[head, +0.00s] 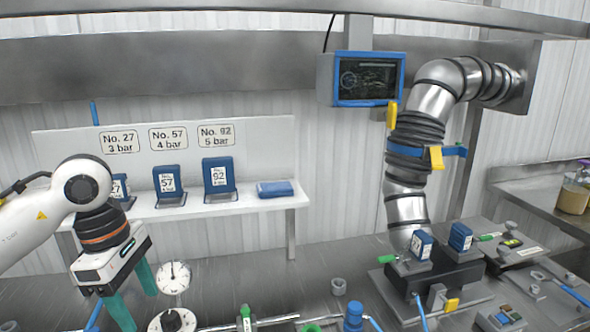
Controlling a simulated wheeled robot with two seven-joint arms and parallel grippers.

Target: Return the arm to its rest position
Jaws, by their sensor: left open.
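My left arm (38,222) comes in from the left edge, white with a dark wrist and an orange ring. My left gripper (134,297) points down over the left part of the metal bench, its two green fingers apart. I see nothing held between them. The fingers are just left of a round white dial gauge (174,272), and I cannot tell whether they touch anything below. My right arm and gripper are out of view.
A white shelf (245,203) behind carries blue blocks numbered 57 (168,182) and 92 (218,176). A segmented metal duct (405,185) hangs at right above a dark fixture (437,275). A screen (368,78) hangs above. Small fittings line the bench front.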

